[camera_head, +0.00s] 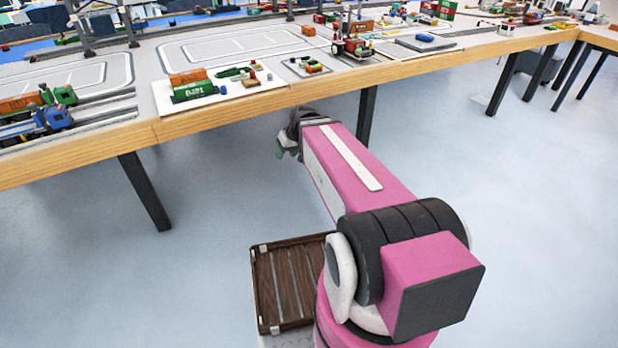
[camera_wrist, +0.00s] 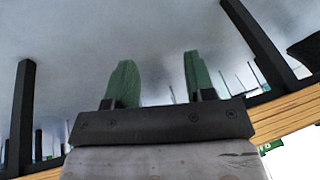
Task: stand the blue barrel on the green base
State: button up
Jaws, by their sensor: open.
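My gripper (camera_wrist: 158,75) shows two green fingers, apart with nothing between them, in the wrist view. In the head view my gripper (camera_head: 287,149) hangs below and in front of the table edge, over the floor, partly hidden by my arm. A small blue object (camera_head: 425,38) rests on a grey plate (camera_head: 437,45) on the table at upper right; it is too small to tell whether it is the blue barrel. Small green pieces, one dark green (camera_head: 234,72), lie on a white board, but I cannot tell which is the green base. The gripper touches none of them.
Black table legs (camera_head: 145,190) stand below. A brown slatted tray (camera_head: 290,285) sits beside my arm. The floor in front is clear.

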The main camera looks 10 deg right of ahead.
jog(key=shift+o, duration=0.6)
jog(key=s+d+f+m+g+h, duration=0.2)
jog(key=s+d+f, duration=0.3)
jog(key=s, duration=0.4)
jog(key=shift+d+f+m+h, duration=0.35)
jog(key=shift+d+m+h, duration=0.25)
jog(key=shift+m+h, duration=0.2)
jog(key=m+t+y, duration=0.8)
jog(key=m+y, duration=0.2)
jog(key=m, duration=1.6)
send_near(224, 87)
jog(key=shift+y, duration=0.3)
jog(key=x, duration=0.8)
jog(key=shift+w+a+f, duration=0.1)
jog(key=shift+w+f, duration=0.2)
jog(key=shift+w, duration=0.15)
grip_shut()
